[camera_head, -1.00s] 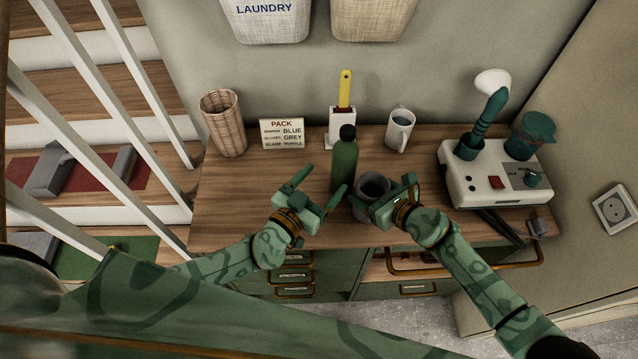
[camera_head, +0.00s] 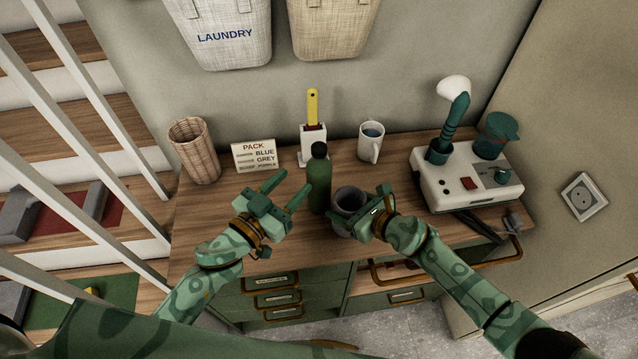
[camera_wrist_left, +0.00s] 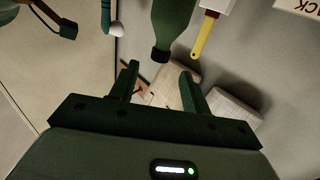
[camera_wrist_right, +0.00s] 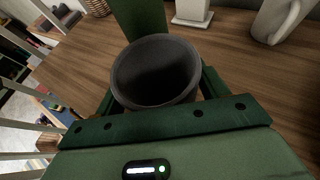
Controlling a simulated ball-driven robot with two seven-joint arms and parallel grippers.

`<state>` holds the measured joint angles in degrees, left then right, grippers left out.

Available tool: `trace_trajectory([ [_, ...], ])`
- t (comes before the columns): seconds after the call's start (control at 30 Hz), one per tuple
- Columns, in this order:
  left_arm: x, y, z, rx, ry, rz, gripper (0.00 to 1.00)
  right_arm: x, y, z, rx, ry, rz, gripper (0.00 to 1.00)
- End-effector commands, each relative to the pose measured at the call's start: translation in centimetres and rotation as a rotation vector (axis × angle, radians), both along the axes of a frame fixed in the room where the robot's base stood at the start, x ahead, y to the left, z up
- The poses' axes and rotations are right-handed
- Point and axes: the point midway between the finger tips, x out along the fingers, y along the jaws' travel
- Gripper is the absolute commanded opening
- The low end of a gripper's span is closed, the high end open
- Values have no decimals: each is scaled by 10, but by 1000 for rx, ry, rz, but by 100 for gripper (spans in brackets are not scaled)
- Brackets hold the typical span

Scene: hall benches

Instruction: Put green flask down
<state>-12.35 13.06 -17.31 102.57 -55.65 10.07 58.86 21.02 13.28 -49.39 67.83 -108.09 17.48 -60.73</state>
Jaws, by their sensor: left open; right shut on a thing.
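The green flask (camera_head: 319,180) with a black cap stands upright on the wooden bench top (camera_head: 225,215). It also shows in the left wrist view (camera_wrist_left: 176,25) and partly in the right wrist view (camera_wrist_right: 139,18). My left gripper (camera_head: 287,193) is open and empty, just left of the flask and apart from it. My right gripper (camera_head: 364,207) is shut on a dark grey cup (camera_head: 350,197), right beside the flask. The cup is upright and looks empty in the right wrist view (camera_wrist_right: 155,72). Whether its base touches the bench is hidden.
Behind stand a wicker basket (camera_head: 195,152), a PACK sign (camera_head: 254,155), a white holder (camera_head: 313,146) with a yellow-handled tool, and a white mug (camera_head: 371,142). A white appliance (camera_head: 465,180) fills the right. Bench front left is clear.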

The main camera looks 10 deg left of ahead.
Motion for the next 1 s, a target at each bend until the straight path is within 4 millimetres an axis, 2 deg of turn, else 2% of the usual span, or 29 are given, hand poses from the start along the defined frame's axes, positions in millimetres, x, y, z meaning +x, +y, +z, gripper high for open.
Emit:
trace_trajectory([
  [0.2,39,-19,1,6,-5,1,47,0,0,0,0,0,0,50],
  [0.43,59,-29,-1,5,-3,3,47,0,0,0,0,0,0,50],
  [0.67,93,-43,-4,5,-3,2,47,0,0,0,0,0,0,50],
  [0.97,99,-47,-5,7,-2,1,47,0,0,0,0,0,0,50],
  [1.0,99,-47,-5,7,-2,1,39,0,0,0,0,0,0,50],
])
